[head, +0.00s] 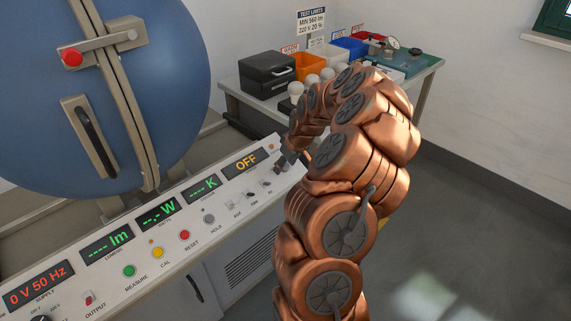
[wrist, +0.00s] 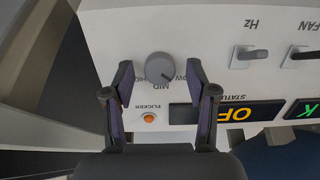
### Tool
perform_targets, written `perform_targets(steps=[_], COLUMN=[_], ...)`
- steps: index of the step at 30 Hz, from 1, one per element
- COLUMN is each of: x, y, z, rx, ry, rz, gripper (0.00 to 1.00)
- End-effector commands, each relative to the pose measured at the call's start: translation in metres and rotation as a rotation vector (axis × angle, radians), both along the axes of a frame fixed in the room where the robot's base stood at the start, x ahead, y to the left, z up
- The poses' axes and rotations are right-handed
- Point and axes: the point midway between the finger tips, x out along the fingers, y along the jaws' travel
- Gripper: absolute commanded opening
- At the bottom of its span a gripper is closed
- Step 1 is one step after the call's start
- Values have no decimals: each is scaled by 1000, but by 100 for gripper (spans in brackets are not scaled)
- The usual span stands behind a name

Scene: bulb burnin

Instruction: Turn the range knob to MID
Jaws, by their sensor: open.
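The range knob (wrist: 160,66) is a round grey knob on the white panel. In the wrist view its labels appear upside down, with MID below it and partly covered LOW and HIGH at the sides. Its pointer is too small to read surely. My gripper (wrist: 159,74) is open, with one dark finger on each side of the knob. Gaps show between the fingers and the knob, so it is not gripped. In the head view my gripper (head: 287,157) is at the panel's right end, and the knob cannot be made out there.
The sloped panel (head: 150,285) carries buttons, toggle switches and displays; the status display (head: 245,163) reads OFF. An orange flicker button (wrist: 149,118) is close to one finger. A large blue sphere (head: 180,80) stands behind. A side table (head: 432,65) holds bins and bulbs.

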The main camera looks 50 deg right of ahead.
Motion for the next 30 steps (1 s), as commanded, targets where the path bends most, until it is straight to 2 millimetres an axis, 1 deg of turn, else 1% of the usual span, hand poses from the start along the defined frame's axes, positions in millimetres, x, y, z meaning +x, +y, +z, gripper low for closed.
perform_targets(steps=[5,21,22,30], x=[0,0,0,0], y=[0,1,1,1], z=[0,0,0,-1], rx=[0,1,1,14], ry=[0,1,1,2], rz=[0,0,0,-24], gripper=[57,2,0,0])
